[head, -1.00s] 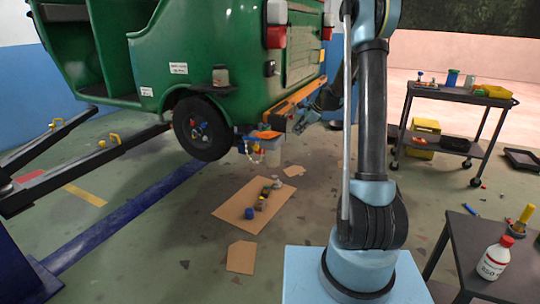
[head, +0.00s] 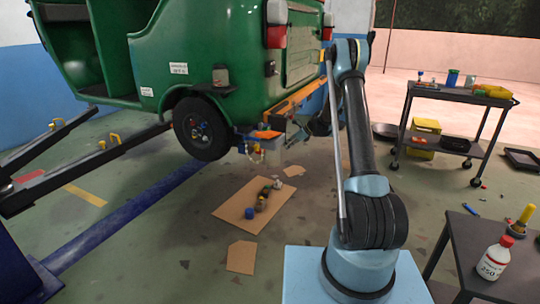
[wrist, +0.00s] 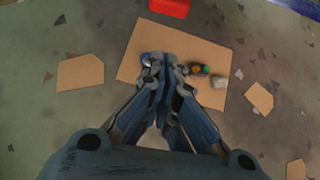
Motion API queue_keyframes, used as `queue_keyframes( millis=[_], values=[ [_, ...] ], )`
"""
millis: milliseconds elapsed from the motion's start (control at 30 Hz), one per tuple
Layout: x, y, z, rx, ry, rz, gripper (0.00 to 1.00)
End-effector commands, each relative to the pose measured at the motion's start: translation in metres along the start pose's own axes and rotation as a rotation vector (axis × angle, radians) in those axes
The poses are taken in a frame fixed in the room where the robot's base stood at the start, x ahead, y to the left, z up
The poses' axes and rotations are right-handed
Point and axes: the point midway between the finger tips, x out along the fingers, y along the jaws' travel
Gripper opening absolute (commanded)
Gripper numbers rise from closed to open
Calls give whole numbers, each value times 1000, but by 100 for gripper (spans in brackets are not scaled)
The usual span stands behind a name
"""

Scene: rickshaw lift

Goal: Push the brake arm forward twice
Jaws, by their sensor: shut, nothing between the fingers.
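The green rickshaw (head: 215,40) is raised, and its rear wheel (head: 203,128) shows small coloured parts at the hub. Under its rear, beside the wheel, hang an orange-topped part (head: 265,134) and a small yellow and red fitting (head: 256,153). I cannot tell which part is the brake arm. My gripper (head: 293,136) is low behind the rickshaw, to the right of these parts, small and partly unclear. In the wrist view my gripper (wrist: 167,62) is shut and empty, pointing down over the cardboard sheet (wrist: 140,45). No contact with a part is visible.
The cardboard (head: 225,210) on the floor bears several small parts. A red object (wrist: 170,7) shows at the wrist view's top. A dark cart (head: 455,95) stands at the back right, and a table (head: 465,240) with a bottle (head: 493,258) at the front right. A lift arm (head: 90,165) lies left.

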Motion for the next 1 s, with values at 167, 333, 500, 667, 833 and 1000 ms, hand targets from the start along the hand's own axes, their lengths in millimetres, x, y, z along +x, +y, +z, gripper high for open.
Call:
queue_keyframes(
  millis=[167, 333, 500, 667, 833, 1000],
  values=[
    [2, 0, 0, -1, 0, 0, 0],
    [17, 0, 0, -3, 0, 1, 0],
    [45, 0, 0, -2, 0, 0, 0],
    [73, 0, 0, -3, 1, 1, 0],
    [102, 0, 0, -3, 1, 0, 0],
    [118, 1, 18, -3, 0, 1, 0]
  ],
)
